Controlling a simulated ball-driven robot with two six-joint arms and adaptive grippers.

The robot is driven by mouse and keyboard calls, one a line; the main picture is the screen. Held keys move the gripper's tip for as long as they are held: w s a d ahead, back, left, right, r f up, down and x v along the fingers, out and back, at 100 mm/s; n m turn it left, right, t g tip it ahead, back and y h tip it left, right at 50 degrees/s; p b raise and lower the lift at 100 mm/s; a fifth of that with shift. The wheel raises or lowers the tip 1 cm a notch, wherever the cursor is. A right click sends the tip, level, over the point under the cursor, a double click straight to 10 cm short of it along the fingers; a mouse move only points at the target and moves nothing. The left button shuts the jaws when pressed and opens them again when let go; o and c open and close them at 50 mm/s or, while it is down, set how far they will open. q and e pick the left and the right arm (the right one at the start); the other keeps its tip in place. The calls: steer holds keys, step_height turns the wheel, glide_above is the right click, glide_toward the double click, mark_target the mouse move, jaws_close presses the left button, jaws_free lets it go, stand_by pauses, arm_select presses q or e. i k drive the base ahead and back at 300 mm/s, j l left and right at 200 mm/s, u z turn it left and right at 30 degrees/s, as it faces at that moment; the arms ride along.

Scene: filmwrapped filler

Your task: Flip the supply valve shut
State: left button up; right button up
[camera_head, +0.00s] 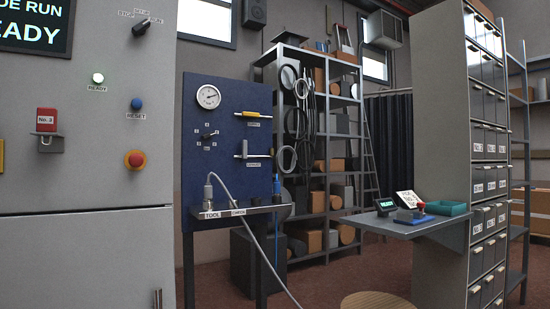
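A blue upright panel (226,100) stands left of the middle and carries two lever valves. The upper valve has a yellow lever (253,115) lying level, with a small label under it. The lower valve has a pale lever (256,156), also about level, with a label beneath. Both labels are too small to read surely, so I cannot tell which valve is the supply one. A round gauge (208,97) and a rotary selector (208,136) sit on the panel's left side. Neither of my grippers is in view.
A shelf labelled TOOL (238,211) juts from the panel, with a grey hose (248,230) hanging off it. A grey cabinet (80,235) with buttons stands left. A grey side table (412,228) and a round wooden top (377,301) are right. Floor shows between.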

mark_target(244, 115)
steer(key=i+j, duration=0.25)
steer(key=i, duration=0.15)
steer(key=i+j+u, duration=0.1)
steer(key=i+j, duration=0.15)
steer(key=i+l+z, duration=0.2)
steer(key=i+z, duration=0.15)
steer(key=i, duration=0.8)
steer(key=i+j+z, duration=0.15)
steer(key=i+z, duration=0.15)
steer(key=i, duration=0.85)
